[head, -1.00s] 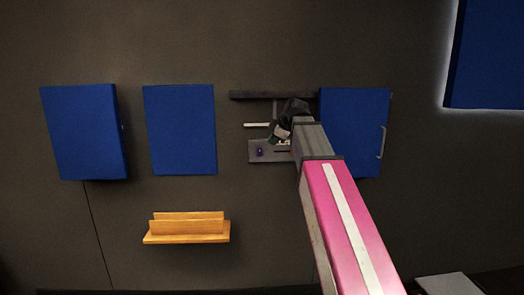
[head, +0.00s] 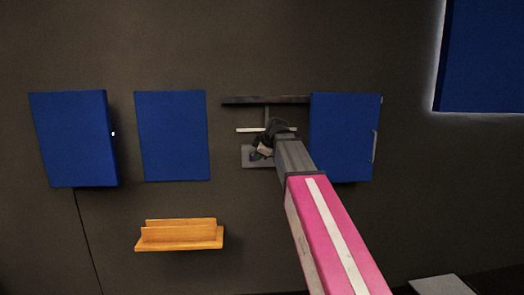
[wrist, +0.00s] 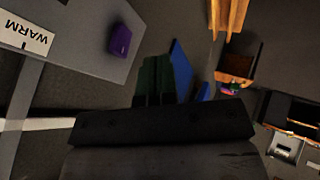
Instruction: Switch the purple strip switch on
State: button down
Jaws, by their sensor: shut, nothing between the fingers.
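A small purple block (wrist: 120,40), which looks like the purple switch, sits on a grey panel (wrist: 85,22) in the upper left of the wrist view. A white label reading WARM (wrist: 27,37) is on the same panel. My gripper (wrist: 155,72) shows shut and empty in the wrist view, its dark green fingertips below and right of the block, apart from it in the picture. In the head view my gripper (head: 256,154) is in front of the grey panel (head: 247,161) and hides the block. I cannot tell which way the switch is set.
A blue door with a handle (head: 345,135) is right of the panel, behind my arm. Blue boards (head: 172,135) hang to the left, and a yellow shelf (head: 180,238) is lower left. A dark bar (head: 240,100) with a white strip below it is above the panel.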

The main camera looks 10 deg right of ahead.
aim_at(251, 154)
jog(key=w, duration=0.3)
jog(key=w+a+f, duration=0.1)
jog(key=w, duration=0.1)
jog(key=shift+w, duration=0.1)
dwell(0.3)
jog(key=shift+w+r+g, duration=0.1)
jog(key=shift+w+g, duration=0.3)
jog(key=shift+g, duration=0.2)
jog(key=shift+r, duration=0.15)
jog(key=shift+r, duration=0.65)
